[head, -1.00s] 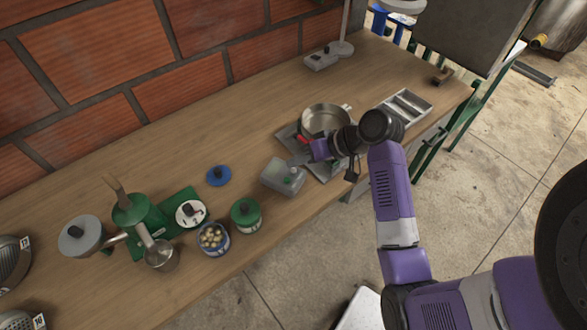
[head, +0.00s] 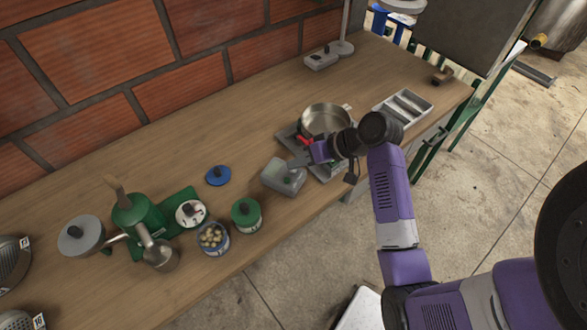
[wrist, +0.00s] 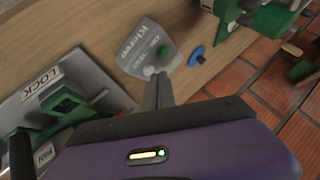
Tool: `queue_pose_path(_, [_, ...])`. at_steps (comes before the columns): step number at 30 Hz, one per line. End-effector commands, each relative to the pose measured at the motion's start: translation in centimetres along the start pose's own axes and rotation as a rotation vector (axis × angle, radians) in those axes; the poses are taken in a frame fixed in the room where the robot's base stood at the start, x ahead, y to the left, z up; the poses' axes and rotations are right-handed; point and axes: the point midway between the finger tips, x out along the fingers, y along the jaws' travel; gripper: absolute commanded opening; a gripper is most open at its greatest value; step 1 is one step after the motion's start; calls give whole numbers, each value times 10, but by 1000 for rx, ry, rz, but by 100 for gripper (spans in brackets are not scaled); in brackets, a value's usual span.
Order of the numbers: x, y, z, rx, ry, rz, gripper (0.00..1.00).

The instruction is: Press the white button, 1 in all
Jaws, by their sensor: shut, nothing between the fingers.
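A grey control box (head: 283,176) sits on the wooden counter near its front edge. In the wrist view the box (wrist: 140,45) has printed lettering and two small round buttons. A pale, whitish button (wrist: 149,71) is on the edge closer to my gripper. A green button (wrist: 164,52) is beside it. My gripper (wrist: 160,78) is shut and empty, with its fingertips right by the pale button; I cannot tell whether they touch it. In the head view my gripper (head: 292,163) reaches in from the right over the box, and the white button cannot be made out there.
A metal pan (head: 325,119) and a grey tray (head: 404,104) lie right of the box. A blue lid (head: 218,176), a green tin (head: 246,214), a blue tin (head: 213,238) and a green grinder (head: 142,213) stand to the left. A brick wall (head: 165,65) borders the counter behind.

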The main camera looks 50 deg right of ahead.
Motion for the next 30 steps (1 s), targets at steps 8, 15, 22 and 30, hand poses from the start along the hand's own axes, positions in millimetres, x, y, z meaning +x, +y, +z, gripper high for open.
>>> queue_pose_path(8, [0, 0, 0, 0, 0, 0, 0])
queue_pose_path(15, [2, 1, 1, 0, 0, 0, 0])
queue_pose_path(22, [4, 2, 2, -1, 0, 0, 0])
queue_pose_path(30, [6, 4, 4, -1, 0, -1, 0])
